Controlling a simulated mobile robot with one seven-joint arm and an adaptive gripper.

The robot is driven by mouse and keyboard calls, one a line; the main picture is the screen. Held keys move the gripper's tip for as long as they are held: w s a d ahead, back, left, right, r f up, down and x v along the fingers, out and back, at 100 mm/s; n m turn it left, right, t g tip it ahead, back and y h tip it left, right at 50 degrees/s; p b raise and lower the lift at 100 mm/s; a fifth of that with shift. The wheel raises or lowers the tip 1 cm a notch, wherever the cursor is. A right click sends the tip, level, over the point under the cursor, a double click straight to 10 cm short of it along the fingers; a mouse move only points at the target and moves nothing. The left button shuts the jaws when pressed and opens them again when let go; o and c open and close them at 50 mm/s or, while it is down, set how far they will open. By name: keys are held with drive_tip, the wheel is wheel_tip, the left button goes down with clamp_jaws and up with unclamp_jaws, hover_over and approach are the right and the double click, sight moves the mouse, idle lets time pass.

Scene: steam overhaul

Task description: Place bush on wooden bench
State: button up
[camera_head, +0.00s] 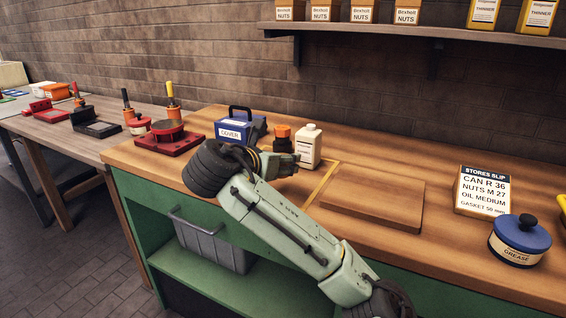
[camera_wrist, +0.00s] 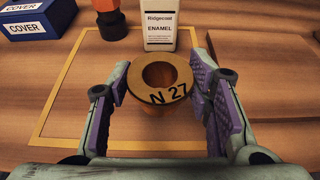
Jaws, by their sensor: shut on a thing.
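The bush (camera_wrist: 150,108) is a brown-orange ring with a round bore, marked "N 27". My gripper (camera_wrist: 161,88) is shut on it, with purple-padded fingers at its left and right sides. The bush stands out over a yellow outlined area of the wooden bench (camera_wrist: 70,112); whether it touches the top I cannot tell. In the head view, my gripper (camera_head: 283,162) is low over the wooden bench (camera_head: 455,240), in front of the white enamel bottle. The bush is hidden there by my arm.
A raised wooden board (camera_head: 375,197), stores slip (camera_head: 483,191) and grease pot (camera_head: 519,241) lie right. A red fixture (camera_head: 170,137) sits left.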

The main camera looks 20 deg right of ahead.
drive_tip(key=w+p, duration=0.1)
drive_tip(key=w, duration=0.4)
drive_tip(key=w+f+p, duration=0.1)
drive_tip(key=w, duration=0.3)
drive_tip(key=w+p, duration=0.1)
drive_tip(key=w, duration=0.4)
drive_tip(key=shift+w+a+f, duration=0.2)
drive_tip(key=shift+w+a, duration=0.1)
drive_tip(key=shift+a, duration=0.05)
drive_tip(key=shift+w+f, duration=0.15)
drive_tip(key=shift+f+p, duration=0.6)
drive_tip(key=shift+f, duration=1.1)
drive_tip(key=shift+f, duration=0.1)
drive_tip(key=o, duration=1.5)
drive_tip(key=shift+f, duration=0.1)
